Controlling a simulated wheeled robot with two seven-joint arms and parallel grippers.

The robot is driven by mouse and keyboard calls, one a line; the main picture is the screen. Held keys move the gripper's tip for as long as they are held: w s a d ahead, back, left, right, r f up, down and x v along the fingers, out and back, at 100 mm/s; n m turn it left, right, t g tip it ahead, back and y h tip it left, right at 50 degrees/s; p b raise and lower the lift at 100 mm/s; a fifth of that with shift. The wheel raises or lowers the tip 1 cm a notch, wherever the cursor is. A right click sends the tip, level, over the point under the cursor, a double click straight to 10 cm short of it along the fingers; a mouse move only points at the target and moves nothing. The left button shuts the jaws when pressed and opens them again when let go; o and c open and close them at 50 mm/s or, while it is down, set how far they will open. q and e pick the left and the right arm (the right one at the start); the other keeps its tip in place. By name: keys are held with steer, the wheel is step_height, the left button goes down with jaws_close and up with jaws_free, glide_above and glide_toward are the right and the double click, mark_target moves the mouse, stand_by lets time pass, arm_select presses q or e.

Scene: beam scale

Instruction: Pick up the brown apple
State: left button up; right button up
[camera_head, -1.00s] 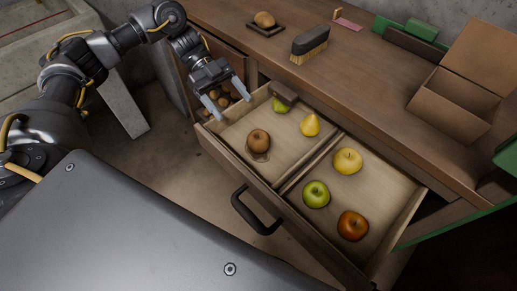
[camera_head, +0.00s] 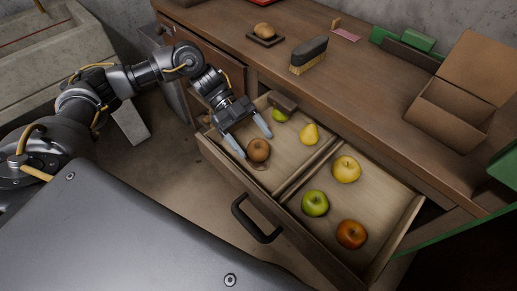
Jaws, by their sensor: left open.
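The brown apple (camera_head: 258,150) lies in the left compartment of the open drawer (camera_head: 288,222), near the drawer's front left side, on a darker patch of the drawer floor. My left gripper (camera_head: 256,144) is open and points down toward the drawer. Its two fingertips are at the apple, one on its left and one above it to the right in the picture. I cannot tell whether they touch it. My right gripper is not in view.
The left compartment also holds a yellow pear (camera_head: 309,133) and a green apple (camera_head: 280,115). The right compartment holds a yellow apple (camera_head: 346,169), a green apple (camera_head: 315,203) and a red-orange apple (camera_head: 351,234). A brush (camera_head: 309,55) and an open box (camera_head: 452,105) stand on the bench.

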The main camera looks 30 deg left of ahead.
arm_select(q)
steer(key=shift+s+d+f, duration=0.2)
steer(key=shift+d+f, duration=0.1)
steer(key=shift+d, duration=0.35)
steer(key=shift+c, duration=0.5)
steer(key=c, duration=1)
